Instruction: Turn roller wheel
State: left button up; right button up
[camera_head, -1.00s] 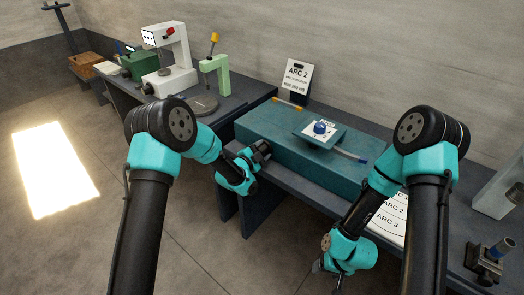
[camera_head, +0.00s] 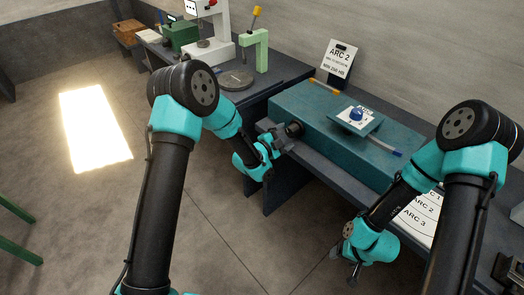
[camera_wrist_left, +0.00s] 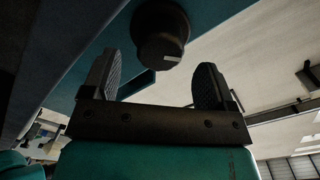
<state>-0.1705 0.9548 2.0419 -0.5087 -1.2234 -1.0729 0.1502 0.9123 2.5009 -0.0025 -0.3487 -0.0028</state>
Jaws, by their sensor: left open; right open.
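A dark round knob (camera_head: 294,129) sticks out from the front left end of the teal bench unit (camera_head: 310,115); I take it for the roller wheel. My left gripper (camera_head: 281,137) is right beside it in the head view. In the left wrist view the knob (camera_wrist_left: 161,36) with a pale mark lies ahead, between and just beyond the fingertips of my open left gripper (camera_wrist_left: 160,75). The fingers do not appear to touch it. My right gripper (camera_head: 354,274) is open and empty, low in front of the bench.
A plate with a blue knob (camera_head: 356,114) sits on top of the unit. An ARC 2 sign (camera_head: 339,62) stands behind. A white arc chart (camera_head: 418,220) lies at the right. A green press (camera_head: 254,52) stands on the left bench. The floor in front is clear.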

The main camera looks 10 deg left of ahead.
pick_arm(q)
jog(key=v, duration=1.2)
